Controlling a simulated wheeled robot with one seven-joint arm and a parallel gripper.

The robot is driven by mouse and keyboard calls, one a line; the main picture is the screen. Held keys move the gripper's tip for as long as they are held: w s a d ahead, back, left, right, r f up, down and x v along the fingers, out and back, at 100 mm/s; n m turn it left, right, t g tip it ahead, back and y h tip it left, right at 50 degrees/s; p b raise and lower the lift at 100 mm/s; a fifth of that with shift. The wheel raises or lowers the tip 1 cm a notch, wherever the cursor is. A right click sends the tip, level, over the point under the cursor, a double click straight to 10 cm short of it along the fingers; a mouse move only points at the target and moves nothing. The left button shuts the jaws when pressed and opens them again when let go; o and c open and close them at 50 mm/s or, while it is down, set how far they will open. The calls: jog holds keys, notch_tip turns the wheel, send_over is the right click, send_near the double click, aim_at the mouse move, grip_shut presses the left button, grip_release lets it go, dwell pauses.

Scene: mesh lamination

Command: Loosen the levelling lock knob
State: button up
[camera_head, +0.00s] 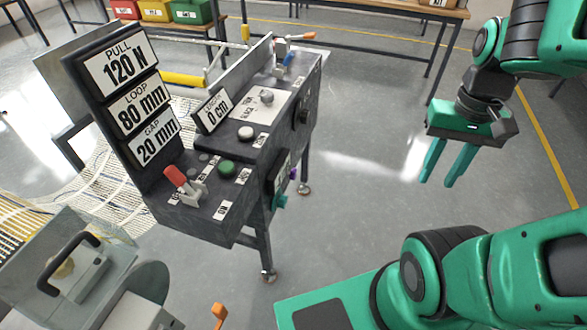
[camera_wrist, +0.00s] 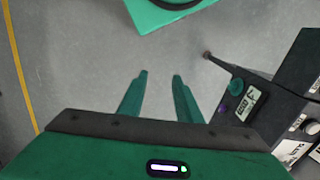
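My gripper (camera_head: 440,178) hangs in free air to the right of the dark grey control stand (camera_head: 195,218), fingers pointing down. Its two green fingers are apart with nothing between them; the wrist view (camera_wrist: 159,76) shows the same gap. A teal knob (camera_head: 279,201) sits low on the stand's right side and also shows in the wrist view (camera_wrist: 236,86), beside a white label (camera_wrist: 248,103). A small purple part (camera_head: 292,174) is near it. A black knob (camera_head: 304,113) is higher on that side. I cannot tell which knob is the levelling lock; the side label is unreadable.
A clear-covered machine (camera_head: 60,285) stands at lower left. A table (camera_head: 350,22) is behind. Open floor (camera_head: 365,160) lies between stand and gripper.

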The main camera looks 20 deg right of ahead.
jog(key=shift+w+d, duration=0.15)
jog(key=shift+w, duration=0.05)
jog(key=o, duration=0.3)
jog(key=shift+o, duration=1.2)
jog(key=shift+s+r, duration=0.2)
jog(key=shift+s, duration=0.2)
jog(key=m+t+y, duration=1.1)
jog(key=m+y, duration=0.3)
jog(key=m, duration=0.5)
send_near(293, 175)
jog(key=w+a+f, duration=0.1)
jog(key=w+a, duration=0.4)
jog(key=w, duration=0.1)
jog(key=shift+w+a+f, duration=0.2)
jog(key=shift+f, duration=0.2)
